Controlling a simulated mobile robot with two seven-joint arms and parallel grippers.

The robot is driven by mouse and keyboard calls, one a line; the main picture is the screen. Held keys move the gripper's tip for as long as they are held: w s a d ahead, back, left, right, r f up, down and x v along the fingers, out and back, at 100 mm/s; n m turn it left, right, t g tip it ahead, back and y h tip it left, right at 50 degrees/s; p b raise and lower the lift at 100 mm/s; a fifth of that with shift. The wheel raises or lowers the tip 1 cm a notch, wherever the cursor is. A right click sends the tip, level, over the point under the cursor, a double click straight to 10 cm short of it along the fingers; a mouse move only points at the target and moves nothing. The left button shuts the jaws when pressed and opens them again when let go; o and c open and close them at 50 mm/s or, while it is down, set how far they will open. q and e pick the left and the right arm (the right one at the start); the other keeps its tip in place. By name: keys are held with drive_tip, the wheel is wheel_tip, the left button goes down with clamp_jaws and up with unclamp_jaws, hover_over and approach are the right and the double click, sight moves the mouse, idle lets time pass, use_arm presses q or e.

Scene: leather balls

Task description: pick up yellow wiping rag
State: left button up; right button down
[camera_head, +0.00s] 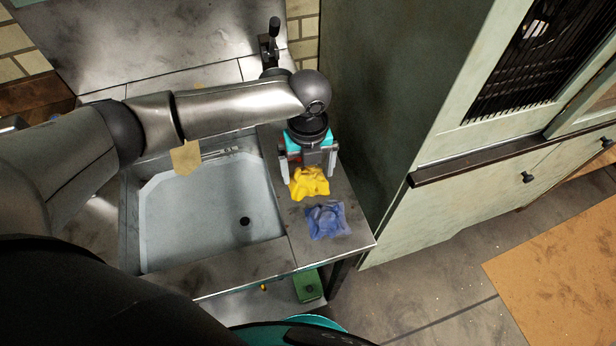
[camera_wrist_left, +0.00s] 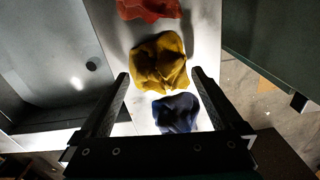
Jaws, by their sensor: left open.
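The yellow wiping rag (camera_head: 311,183) lies crumpled on the metal counter strip to the right of the sink. It also shows in the left wrist view (camera_wrist_left: 158,62), near the upper middle. My left gripper (camera_head: 308,176) is open and empty over the counter, by the rag's far edge in the head view. In the left wrist view its two fingers (camera_wrist_left: 160,75) are spread wide, with the rag between and beyond their tips. I cannot tell the exact height of the fingers above the rag. My right gripper is not in view.
A crumpled blue rag (camera_head: 326,220) lies just nearer than the yellow one. A red rag (camera_wrist_left: 148,8) lies on its other side, mostly hidden in the head view. The sink (camera_head: 205,215) is left; a green cabinet (camera_head: 400,100) stands right of the counter.

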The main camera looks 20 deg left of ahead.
use_arm(q)
wheel_tip(320, 180, down, 2)
drive_tip(key=shift+f, duration=0.1)
drive_tip(key=c, duration=1.1)
